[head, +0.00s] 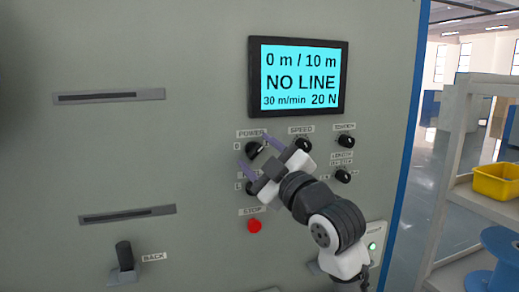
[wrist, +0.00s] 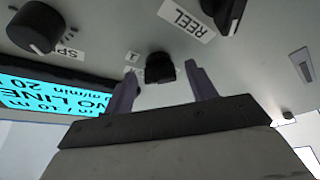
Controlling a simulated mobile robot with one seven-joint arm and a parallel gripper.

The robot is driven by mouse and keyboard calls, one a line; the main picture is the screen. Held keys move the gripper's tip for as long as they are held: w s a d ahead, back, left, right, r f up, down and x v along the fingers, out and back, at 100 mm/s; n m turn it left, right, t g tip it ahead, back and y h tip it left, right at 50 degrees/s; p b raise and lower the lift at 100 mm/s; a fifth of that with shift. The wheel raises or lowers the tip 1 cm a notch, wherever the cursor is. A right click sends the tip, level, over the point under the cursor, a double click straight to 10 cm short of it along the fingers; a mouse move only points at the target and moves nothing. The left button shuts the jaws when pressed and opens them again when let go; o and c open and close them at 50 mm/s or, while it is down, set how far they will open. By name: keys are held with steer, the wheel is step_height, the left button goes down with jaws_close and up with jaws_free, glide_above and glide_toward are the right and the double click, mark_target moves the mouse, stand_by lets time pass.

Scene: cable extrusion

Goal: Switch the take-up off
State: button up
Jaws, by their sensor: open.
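The take-up's POWER knob (head: 254,149) is a black rotary switch under the display, with a "0" mark on its left in the head view. My gripper (head: 255,153) is open in front of it, one finger to the upper right and one to the lower left. In the wrist view the black knob (wrist: 160,66) shows between the two open fingertips (wrist: 161,72), with an "I" mark beside it. No contact shows; the remaining depth to the knob is hard to judge. The knob's pointer direction is unclear.
The display (head: 298,77) reads "0 m / 10 m", "NO LINE", "30 m/min 20 N". The SPEED knob (head: 302,144), the lower knob (head: 254,187) by the REEL label (wrist: 187,18), and the red STOP button (head: 254,226) are close by. A shelf with a yellow bin (head: 496,182) stands right.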

steer(key=shift+w, duration=0.1)
steer(key=c, duration=1)
steer(key=shift+f+b, duration=0.1)
steer(key=shift+b, duration=0.3)
steer(key=n+g+b, duration=0.1)
steer(key=n+b, duration=0.1)
steer(key=n, duration=0.1)
steer(key=shift+n+g+y+b, duration=0.3)
steer(key=shift+b, duration=0.05)
steer(key=n, duration=0.1)
steer(key=n+g+b, duration=0.1)
steer(key=n, duration=0.2)
steer(key=shift+r+n+g+b, duration=0.25)
steer(key=shift+n+g+b, duration=0.05)
steer(key=shift+g+b, duration=0.1)
steer(key=n+h, duration=0.1)
steer(key=n, duration=0.1)
steer(key=n+g+h, duration=0.1)
steer(key=n, duration=0.1)
steer(key=shift+r+n, duration=0.2)
steer(key=shift+n, duration=0.2)
steer(key=shift+r+n+g+h+p, duration=0.1)
steer(key=shift+n+g+h+p, duration=0.2)
steer(key=shift+n+h, duration=0.5)
steer(key=shift+n+g+h+p, duration=0.2)
steer(key=shift+n+h+p, duration=0.15)
steer(key=shift+n, duration=0.85)
